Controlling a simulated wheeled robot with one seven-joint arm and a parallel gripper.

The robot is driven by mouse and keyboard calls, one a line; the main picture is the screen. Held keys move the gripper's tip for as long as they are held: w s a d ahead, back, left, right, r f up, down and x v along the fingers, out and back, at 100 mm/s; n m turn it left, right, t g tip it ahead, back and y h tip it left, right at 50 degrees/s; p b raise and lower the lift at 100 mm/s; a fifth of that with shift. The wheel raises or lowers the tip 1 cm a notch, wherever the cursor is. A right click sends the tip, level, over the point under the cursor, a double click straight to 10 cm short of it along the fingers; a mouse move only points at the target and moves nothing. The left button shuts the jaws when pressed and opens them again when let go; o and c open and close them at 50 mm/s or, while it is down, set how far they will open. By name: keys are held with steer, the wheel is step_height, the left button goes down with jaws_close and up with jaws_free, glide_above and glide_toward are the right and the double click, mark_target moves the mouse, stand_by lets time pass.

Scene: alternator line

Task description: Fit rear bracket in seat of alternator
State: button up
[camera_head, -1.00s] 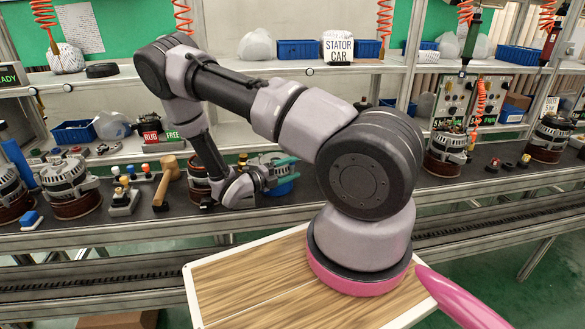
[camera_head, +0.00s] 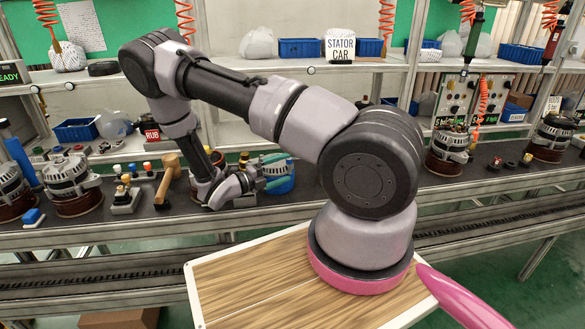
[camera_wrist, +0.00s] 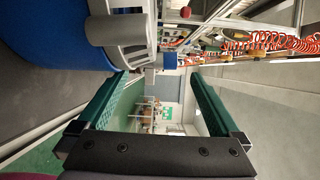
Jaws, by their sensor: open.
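My gripper (camera_head: 284,170) has teal fingers and is open, beside a unit with a blue base (camera_head: 284,186) on the dark bench. In the wrist view, my gripper (camera_wrist: 158,78) has nothing between its fingers. The blue base (camera_wrist: 50,48) and a grey metal body (camera_wrist: 118,28) fill the upper left, close to the left finger; I cannot tell whether they touch. In the head view, my gripper partly covers this unit. Alternators on red-brown bases stand at left (camera_head: 70,187) and right (camera_head: 447,152). I cannot make out the rear bracket or the seat for certain.
A wooden-handled mallet (camera_head: 168,182) and a grey block with coloured knobs (camera_head: 125,198) stand left of my arm. A small blue block (camera_head: 33,217) lies near the bench's front edge. Shelves with blue bins (camera_head: 300,47) stand behind. The bench right of the blue-based unit is hidden by my arm.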

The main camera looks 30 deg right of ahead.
steer(key=s+a, duration=0.1)
steer(key=a, duration=0.7)
steer(key=s+r+n+t+y, duration=0.1)
steer(key=s+r+n+y, duration=0.5)
steer(key=r+n, duration=0.4)
steer(key=s+r+n+t+y, duration=0.2)
steer(key=s+r+n+y, duration=0.4)
steer(key=r, duration=1.1)
steer(key=s+r+n+t+y, duration=0.2)
steer(key=s+r+n+y, duration=0.4)
steer(key=r+n, duration=0.8)
steer(key=shift+a+r+n+y, duration=0.15)
steer(key=shift+a+n+y, duration=0.25)
steer(key=shift+y, duration=0.5)
